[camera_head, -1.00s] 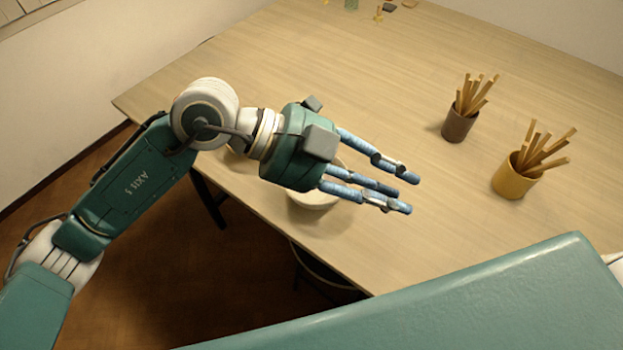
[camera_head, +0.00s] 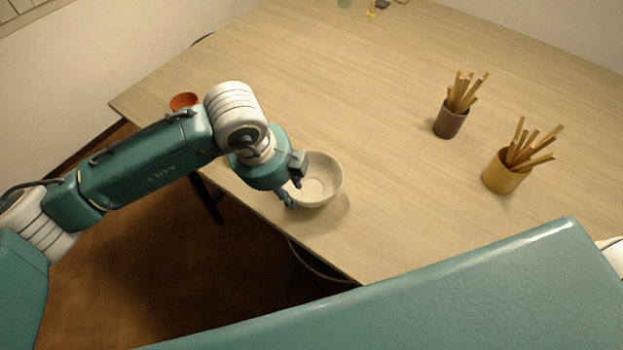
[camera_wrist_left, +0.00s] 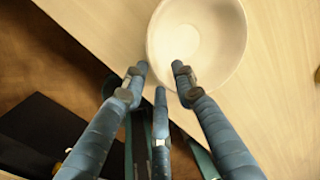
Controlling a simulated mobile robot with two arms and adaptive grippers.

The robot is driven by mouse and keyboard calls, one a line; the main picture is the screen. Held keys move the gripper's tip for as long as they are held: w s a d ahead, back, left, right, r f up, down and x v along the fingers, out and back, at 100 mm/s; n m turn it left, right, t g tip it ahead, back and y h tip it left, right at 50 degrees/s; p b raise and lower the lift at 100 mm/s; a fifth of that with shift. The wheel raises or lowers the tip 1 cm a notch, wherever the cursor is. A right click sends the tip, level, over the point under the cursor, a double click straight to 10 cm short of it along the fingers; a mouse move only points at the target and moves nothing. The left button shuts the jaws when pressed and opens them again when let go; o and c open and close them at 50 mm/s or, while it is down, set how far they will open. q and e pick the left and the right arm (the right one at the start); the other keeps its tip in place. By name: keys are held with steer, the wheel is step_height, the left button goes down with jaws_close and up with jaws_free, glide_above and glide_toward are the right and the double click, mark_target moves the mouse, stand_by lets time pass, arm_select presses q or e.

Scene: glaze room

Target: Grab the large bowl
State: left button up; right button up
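The large bowl (camera_head: 322,178) is cream-white, round and upright on the table near its front edge. My left gripper (camera_head: 292,196) is at the bowl's left side in the head view, fingers pointing down and partly hiding that rim. In the left wrist view the bowl (camera_wrist_left: 205,38) is at top centre, with its inside showing. My right gripper is out of view.
The wooden table (camera_head: 385,95) is mostly clear. A small orange bowl (camera_head: 184,101) sits behind my left arm. A brown cup (camera_head: 450,122) and a yellow cup (camera_head: 502,176), both with wooden sticks, stand at the right. Small items lie at the far edge.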

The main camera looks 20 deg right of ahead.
arm_select(q)
steer(key=shift+p+x, duration=0.35)
steer(key=shift+x, duration=1.4)
jaws_close()
steer(key=shift+r, duration=0.1)
